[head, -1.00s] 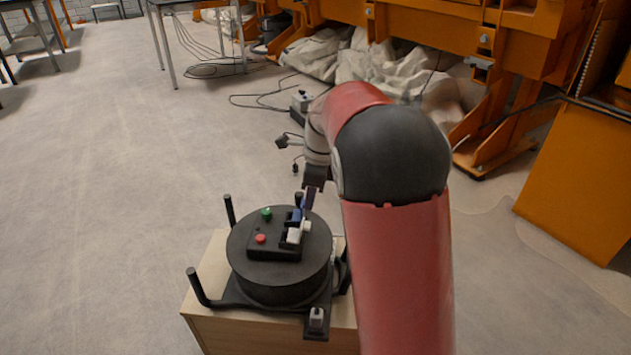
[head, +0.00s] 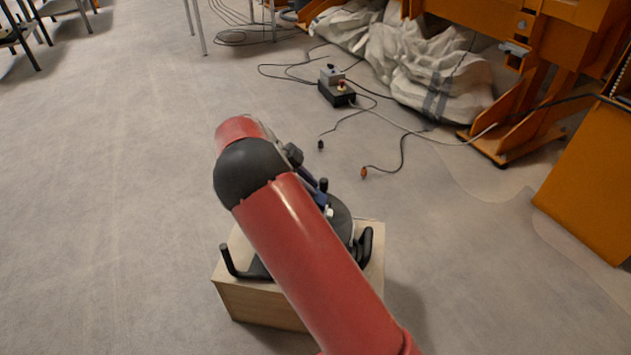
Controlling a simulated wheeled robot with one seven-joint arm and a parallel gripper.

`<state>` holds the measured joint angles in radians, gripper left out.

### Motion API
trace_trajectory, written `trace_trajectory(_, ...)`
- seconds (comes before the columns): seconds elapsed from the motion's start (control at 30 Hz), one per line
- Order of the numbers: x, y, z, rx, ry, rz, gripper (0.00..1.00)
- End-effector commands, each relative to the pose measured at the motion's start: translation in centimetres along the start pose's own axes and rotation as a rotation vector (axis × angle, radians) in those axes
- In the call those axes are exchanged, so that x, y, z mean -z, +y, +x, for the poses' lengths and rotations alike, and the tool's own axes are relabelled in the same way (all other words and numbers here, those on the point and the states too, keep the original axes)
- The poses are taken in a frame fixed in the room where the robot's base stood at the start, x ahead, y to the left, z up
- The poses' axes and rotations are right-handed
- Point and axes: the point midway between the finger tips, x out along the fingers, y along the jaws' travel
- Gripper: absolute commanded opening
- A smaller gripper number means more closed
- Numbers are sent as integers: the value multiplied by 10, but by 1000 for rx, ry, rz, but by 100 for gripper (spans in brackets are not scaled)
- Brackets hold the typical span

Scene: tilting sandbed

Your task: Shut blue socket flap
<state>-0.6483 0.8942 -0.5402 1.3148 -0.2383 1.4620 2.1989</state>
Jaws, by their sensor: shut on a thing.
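The black round unit (head: 341,218) with the socket panel stands on a wooden box (head: 255,297). My red arm hides most of the unit and the panel. A small part of the blue socket flap (head: 321,198) shows just past the arm's edge, with a white part (head: 329,212) beside it. My gripper (head: 317,186) is partly hidden behind the arm. Its purplish fingers reach down to the blue flap and look shut on it. The flap's angle and its socket cannot be made out.
Black upright handles (head: 228,262) stick up around the unit. Loose cables with plugs (head: 364,172) lie on the floor behind it, near a small control box (head: 337,88). An orange steel frame (head: 590,190) stands at right.

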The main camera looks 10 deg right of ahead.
Motion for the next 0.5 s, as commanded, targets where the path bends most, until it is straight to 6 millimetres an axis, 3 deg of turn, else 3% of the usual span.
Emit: trace_trajectory(0.5,-37,0,6,3,437,-1,0)
